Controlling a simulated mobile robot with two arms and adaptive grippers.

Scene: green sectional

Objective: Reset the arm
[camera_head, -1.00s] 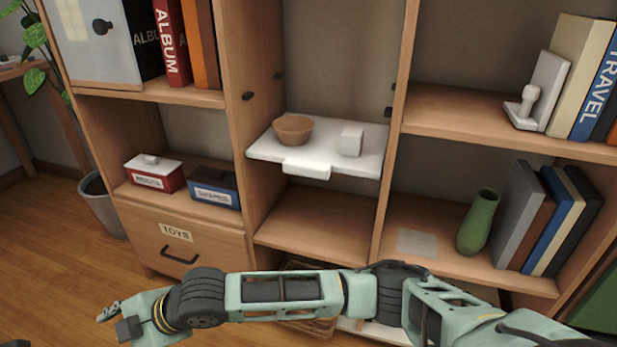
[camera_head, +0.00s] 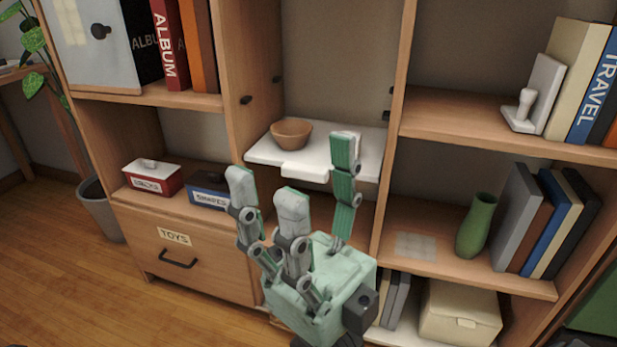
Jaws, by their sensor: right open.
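My right gripper (camera_head: 302,188) is raised in front of the middle column of the shelf unit, with its fingers pointing up. Its fingers are spread open and nothing shows between them. The tip of one finger overlaps the right part of the white pull-out shelf (camera_head: 262,153) in the picture. A brown bowl (camera_head: 291,134) stands upright on that shelf, to the left of that fingertip. The white block on the shelf's right side is hidden behind the finger. My left gripper is not in view.
A red box (camera_head: 153,184) and a blue box (camera_head: 208,190) sit on the left shelf above the toys drawer (camera_head: 180,252). A green vase (camera_head: 475,226) and several books (camera_head: 545,215) stand at right. A beige box (camera_head: 460,315) is at lower right.

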